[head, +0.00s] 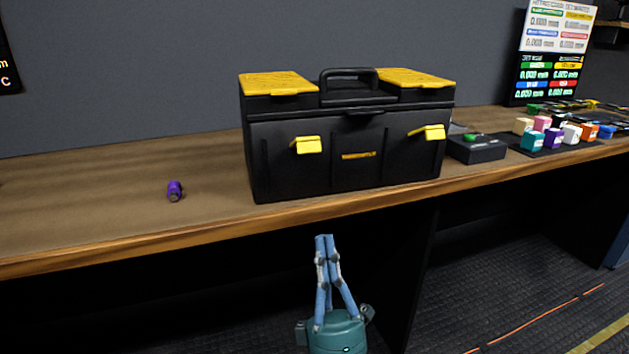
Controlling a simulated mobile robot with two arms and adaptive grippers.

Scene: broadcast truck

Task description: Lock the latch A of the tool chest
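The black tool chest (345,185) stands on the wooden bench, with yellow lid panels and a black top handle (348,80). Its lid looks down. The front has two yellow latches, a left latch (309,146) and a right latch (432,132). Both appear to stick out from the front face; no letter shows which is latch A. My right gripper (325,238) has blue fingers pointing up with the tips together, holding nothing. It is in front of the bench edge, below the chest and apart from it. My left gripper is not in view.
A purple cylinder (175,190) lies on the bench (110,210) left of the chest. A dark box with a green button (478,149) stands right of it, then several coloured blocks (553,138). A display panel (552,50) is behind. The bench left of the chest is mostly clear.

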